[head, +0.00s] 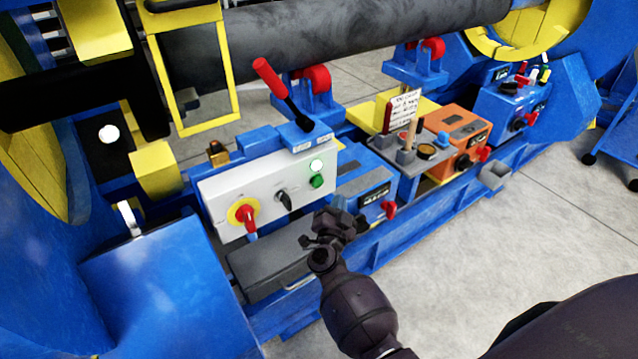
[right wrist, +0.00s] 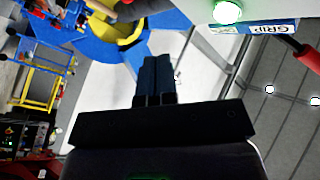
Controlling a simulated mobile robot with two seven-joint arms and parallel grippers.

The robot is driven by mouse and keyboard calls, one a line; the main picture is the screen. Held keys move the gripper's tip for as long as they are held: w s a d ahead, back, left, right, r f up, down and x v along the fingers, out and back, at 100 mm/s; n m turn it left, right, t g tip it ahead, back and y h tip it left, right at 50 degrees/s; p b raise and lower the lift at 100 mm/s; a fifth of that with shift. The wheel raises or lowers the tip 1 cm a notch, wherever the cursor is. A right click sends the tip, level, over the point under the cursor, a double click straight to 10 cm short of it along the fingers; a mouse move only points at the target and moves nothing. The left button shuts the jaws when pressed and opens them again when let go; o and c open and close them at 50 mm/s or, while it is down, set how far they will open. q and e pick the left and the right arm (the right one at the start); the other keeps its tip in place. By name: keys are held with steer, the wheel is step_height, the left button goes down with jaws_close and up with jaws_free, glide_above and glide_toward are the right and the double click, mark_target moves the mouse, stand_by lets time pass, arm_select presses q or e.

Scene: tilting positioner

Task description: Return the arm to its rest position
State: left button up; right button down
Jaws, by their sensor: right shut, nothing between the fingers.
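My right arm comes in from the bottom right of the head view. My right gripper (head: 340,206) is in front of the right part of the white control panel (head: 225,190), near the blue box with a red knob (head: 365,190). Whether it touches anything cannot be told. In the right wrist view the gripper fingers (right wrist: 155,75) are together with nothing between them. The panel carries a red-and-yellow rotary switch (head: 243,213), a black selector (head: 283,198), a green button (head: 317,181) and a lit lamp (head: 316,165). My left gripper is not in view.
A red-handled lever (head: 274,80) stands above the panel. A grey pipe (head: 300,42) spans the blue and yellow positioner behind. An orange box (head: 462,138) and a tool tray with a written sign (head: 402,110) are to the right. Grey floor (head: 500,250) at the right is clear.

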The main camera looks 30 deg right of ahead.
stand_by(0.3)
steer(key=a+r+n+t+y, duration=0.3)
steer(key=a+r+n+y, duration=0.1)
steer(key=a+n+y, duration=0.55)
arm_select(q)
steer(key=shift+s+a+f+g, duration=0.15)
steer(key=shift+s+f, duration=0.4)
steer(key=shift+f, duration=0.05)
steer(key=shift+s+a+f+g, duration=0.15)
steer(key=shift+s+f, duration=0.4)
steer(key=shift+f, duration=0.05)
arm_select(e)
steer(key=s+d+f+n+g, duration=0.2)
steer(key=s+f, duration=0.2)
steer(key=s, duration=0.6)
steer(key=s+d+f+n+g+y, duration=0.1)
steer(key=s+d+f+n+g, duration=0.1)
steer(key=s, duration=0.7)
steer(key=s+d+f+n+g+y, duration=0.1)
steer(key=s+f, duration=0.4)
steer(key=s, duration=0.5)
steer(key=d+n+g, duration=0.1)
steer(key=g, duration=0.1)
steer(key=shift+s+f+g, duration=0.3)
steer(key=shift+f, duration=0.05)
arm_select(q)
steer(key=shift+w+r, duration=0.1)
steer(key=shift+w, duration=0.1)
arm_select(e)
steer(key=shift+n, duration=0.25)
